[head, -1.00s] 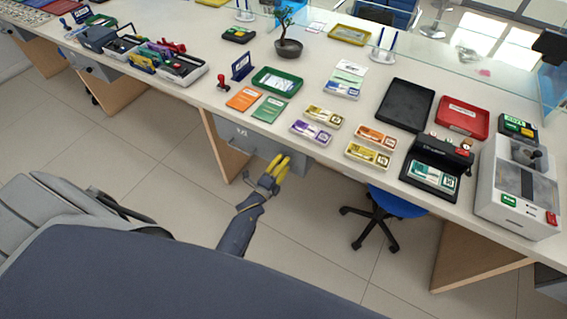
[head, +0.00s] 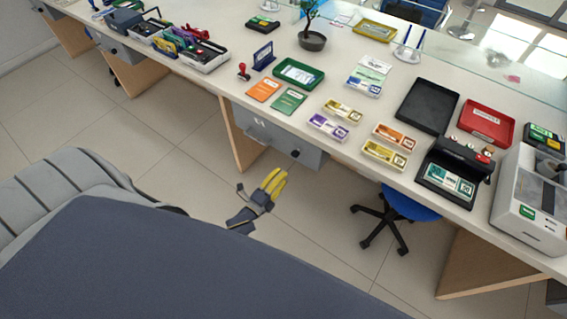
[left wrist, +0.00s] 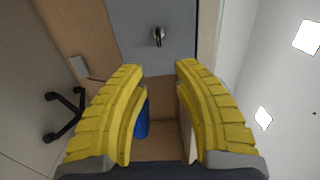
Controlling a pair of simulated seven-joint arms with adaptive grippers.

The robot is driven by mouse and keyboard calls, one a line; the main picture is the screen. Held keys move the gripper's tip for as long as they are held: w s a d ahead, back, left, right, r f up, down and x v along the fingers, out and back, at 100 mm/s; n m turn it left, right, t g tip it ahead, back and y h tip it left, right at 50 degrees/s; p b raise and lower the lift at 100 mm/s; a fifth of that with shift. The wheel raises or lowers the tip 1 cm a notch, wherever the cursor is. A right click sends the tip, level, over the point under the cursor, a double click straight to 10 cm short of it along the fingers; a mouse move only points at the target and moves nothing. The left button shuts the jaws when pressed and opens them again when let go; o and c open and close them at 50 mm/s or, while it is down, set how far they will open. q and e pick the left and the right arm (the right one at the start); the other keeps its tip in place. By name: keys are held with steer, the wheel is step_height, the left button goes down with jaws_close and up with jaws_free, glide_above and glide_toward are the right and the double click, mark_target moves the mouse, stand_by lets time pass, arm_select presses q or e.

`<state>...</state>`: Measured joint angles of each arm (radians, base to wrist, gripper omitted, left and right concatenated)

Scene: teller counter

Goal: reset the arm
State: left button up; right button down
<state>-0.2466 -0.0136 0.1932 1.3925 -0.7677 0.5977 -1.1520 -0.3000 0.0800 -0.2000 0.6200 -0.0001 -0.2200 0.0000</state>
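My left gripper (head: 272,186) has yellow ribbed fingers and hangs in front of the counter, below its top and apart from the grey drawer unit (head: 270,135). In the left wrist view its two fingers (left wrist: 158,85) stand apart with nothing between their tips, so it is open and empty. Beyond them that view shows the grey drawer front with a dark round knob or lock (left wrist: 157,36). My right gripper is not in view.
The counter (head: 300,112) holds banded note bundles (head: 328,126), a green tray (head: 299,74), a black tray (head: 426,105), a red tray (head: 486,122) and machines at the right. A blue stool (head: 410,205) stands under it. Floor in front is open.

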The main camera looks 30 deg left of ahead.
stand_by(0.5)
arm_select(q)
steer(key=s+d+f+n+g+y, duration=0.1)
steer(key=s+f+n+g, duration=0.45)
steer(key=f, duration=0.65)
steer(key=s+f+n+g+y, duration=0.1)
steer(key=s+f+n+g, duration=0.2)
steer(key=s+f+n, duration=0.75)
steer(key=s+f+g, duration=0.2)
steer(key=s+f, duration=0.3)
steer(key=s, duration=0.4)
steer(key=s+f+g, duration=0.3)
steer(key=s+f, duration=0.2)
steer(key=s, duration=0.4)
steer(key=s+d+f+g, duration=0.1)
steer(key=s+f+g, duration=0.2)
steer(key=s+f, duration=0.3)
steer(key=s, duration=0.4)
steer(key=shift+m, duration=0.3)
steer(key=shift+o, duration=0.3)
steer(key=shift+d+f, duration=0.1)
